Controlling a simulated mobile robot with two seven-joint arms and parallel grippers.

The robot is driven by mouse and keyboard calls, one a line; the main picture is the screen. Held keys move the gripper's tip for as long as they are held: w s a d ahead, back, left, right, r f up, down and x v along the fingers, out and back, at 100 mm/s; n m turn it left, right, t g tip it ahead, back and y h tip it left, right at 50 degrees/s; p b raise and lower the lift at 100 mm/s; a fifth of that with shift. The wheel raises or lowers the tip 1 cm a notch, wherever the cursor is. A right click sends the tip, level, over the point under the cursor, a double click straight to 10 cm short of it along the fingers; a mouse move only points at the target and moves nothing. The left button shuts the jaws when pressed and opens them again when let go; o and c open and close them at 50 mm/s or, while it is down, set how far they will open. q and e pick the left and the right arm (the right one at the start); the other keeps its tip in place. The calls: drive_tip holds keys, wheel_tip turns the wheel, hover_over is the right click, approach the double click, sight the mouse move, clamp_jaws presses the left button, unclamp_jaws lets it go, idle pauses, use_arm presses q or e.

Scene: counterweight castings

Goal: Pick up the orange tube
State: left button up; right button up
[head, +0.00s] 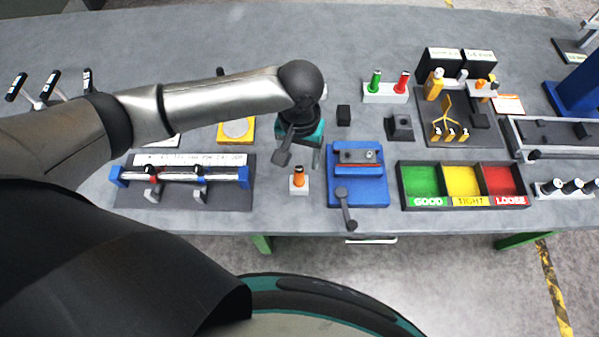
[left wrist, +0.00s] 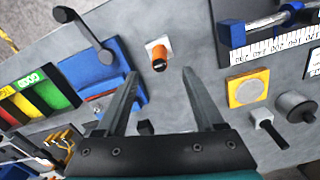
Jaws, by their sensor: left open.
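The orange tube (head: 299,175) stands upright in a small pale block (head: 298,187) near the table's front edge, with a dark top. It also shows in the left wrist view (left wrist: 158,56), ahead of the fingertips and roughly between their lines. My left gripper (head: 300,160) is open and empty, above the table just behind the tube in the head view. Its two fingers (left wrist: 162,75) stand wide apart in the left wrist view and do not touch the tube. My right gripper is in neither view.
A blue vise-like fixture (head: 357,192) with a lever stands right of the tube. A rail fixture with a scale (head: 185,190) stands to its left. A three-colour sorting tray (head: 463,203) lies farther right. A small black block (head: 343,115) and a yellow-framed plate (head: 236,131) lie behind.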

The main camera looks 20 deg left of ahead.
sight(299, 168)
use_arm(q)
wheel_tip(299, 168, down, 3)
drive_tip(key=shift+f, duration=0.85)
wheel_tip(299, 168, down, 4)
drive_tip(key=shift+s+f, duration=0.1)
drive_tip(key=shift+s, duration=0.05)
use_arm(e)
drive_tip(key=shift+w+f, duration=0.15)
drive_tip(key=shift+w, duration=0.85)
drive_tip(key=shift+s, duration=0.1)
use_arm(q)
drive_tip(key=shift+c, duration=0.7)
clamp_jaws()
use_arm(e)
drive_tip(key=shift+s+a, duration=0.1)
